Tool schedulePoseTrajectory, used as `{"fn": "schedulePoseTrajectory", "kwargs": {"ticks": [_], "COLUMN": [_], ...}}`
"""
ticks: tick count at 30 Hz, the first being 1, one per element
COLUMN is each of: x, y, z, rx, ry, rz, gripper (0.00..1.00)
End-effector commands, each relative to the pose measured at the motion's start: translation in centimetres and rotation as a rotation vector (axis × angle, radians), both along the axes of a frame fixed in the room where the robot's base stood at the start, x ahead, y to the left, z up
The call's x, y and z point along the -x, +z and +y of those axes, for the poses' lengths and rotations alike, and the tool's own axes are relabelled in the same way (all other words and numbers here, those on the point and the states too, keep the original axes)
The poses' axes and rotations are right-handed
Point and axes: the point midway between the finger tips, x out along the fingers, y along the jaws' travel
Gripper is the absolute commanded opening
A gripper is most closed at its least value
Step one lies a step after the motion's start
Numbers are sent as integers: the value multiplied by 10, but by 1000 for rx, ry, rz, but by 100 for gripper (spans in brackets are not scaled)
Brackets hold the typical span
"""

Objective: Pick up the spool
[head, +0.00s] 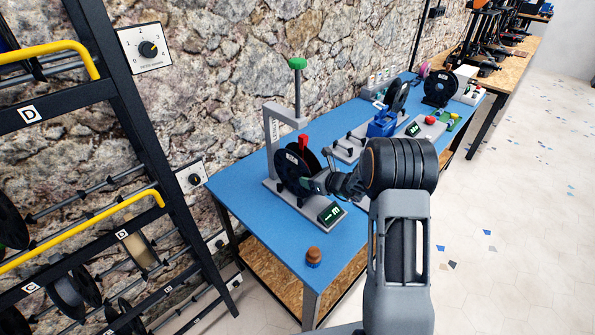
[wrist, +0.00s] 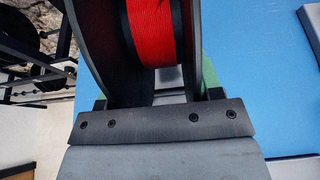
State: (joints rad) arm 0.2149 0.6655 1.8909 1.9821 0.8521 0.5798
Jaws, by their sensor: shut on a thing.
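The spool (head: 290,172) has black flanges and stands upright at the grey stand (head: 271,130) on the near part of the blue table. In the wrist view the spool (wrist: 152,35) shows red filament wound between its dark flanges. My gripper (head: 312,184) reaches in from the right and is shut on the spool. In the wrist view my gripper (wrist: 155,100) spans the spool's near rim, with green finger parts beside the flanges. The fingertips are mostly hidden. I cannot tell whether the spool rests on the stand or is slightly clear of it.
The stand has a green-knobbed post (head: 297,80) and a lit display (head: 330,213). A brown round knob-like object (head: 313,256) lies near the front edge. A blue device (head: 382,125) and another black spool (head: 440,88) stand farther back. A dark rack (head: 130,120) is at left.

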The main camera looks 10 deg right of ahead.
Motion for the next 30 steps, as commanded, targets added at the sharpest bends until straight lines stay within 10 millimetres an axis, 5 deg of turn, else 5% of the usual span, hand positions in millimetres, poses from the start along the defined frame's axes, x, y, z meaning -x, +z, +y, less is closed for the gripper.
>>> {"fn": "schedulePoseTrajectory", "kwargs": {"ticks": [7,19,30], "x": [0,-1,-1], "y": [0,7,36], "z": [0,0,0], "rx": [0,-1,0], "ry": [0,0,1], "rz": [0,-5,-7], "gripper": [18,17,17]}}
